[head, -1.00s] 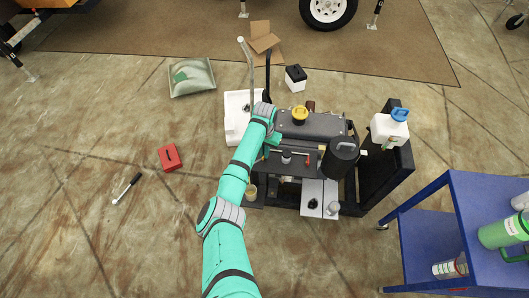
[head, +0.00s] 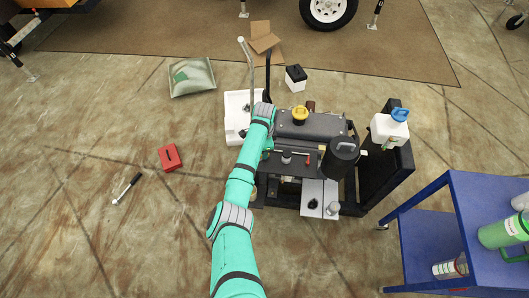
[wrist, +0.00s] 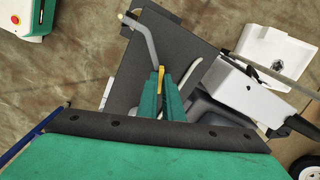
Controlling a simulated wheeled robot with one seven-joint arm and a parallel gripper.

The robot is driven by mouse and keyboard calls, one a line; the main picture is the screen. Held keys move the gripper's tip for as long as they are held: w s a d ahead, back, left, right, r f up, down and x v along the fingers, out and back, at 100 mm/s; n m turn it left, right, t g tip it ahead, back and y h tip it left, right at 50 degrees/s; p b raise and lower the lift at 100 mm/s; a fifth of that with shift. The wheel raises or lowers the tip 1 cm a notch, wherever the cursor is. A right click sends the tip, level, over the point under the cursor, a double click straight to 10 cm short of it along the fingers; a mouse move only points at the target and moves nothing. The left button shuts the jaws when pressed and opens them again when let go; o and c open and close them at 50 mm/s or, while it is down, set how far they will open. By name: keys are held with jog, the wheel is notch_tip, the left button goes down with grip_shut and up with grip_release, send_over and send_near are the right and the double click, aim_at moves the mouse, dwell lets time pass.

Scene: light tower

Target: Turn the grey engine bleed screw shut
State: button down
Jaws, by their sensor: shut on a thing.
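My gripper (wrist: 162,82) shows in the wrist view as two teal fingers close together, with a thin yellow piece (wrist: 162,76) between their tips. A grey bent rod (wrist: 141,36) runs down to the fingertips over a dark panel (wrist: 180,50). In the head view my arm hides the gripper, which is at the left side of the black engine unit (head: 318,124). I cannot make out a grey bleed screw for certain; the fingers or arm may cover it. A small grey knob (head: 287,157) stands on the unit's dark top, right of my wrist.
A black cylinder (head: 341,158) and a white tank with a blue cap (head: 388,128) stand right of my arm. A blue cart (head: 425,207) is at the lower right. A red box (head: 170,158) and a wrench (head: 126,189) lie left on open floor.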

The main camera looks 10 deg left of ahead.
jog(key=shift+m, duration=1.9)
jog(key=shift+r, duration=0.1)
jog(key=c, duration=1.9)
grip_release()
notch_tip(320, 180, up, 11)
jog(key=shift+f, duration=0.1)
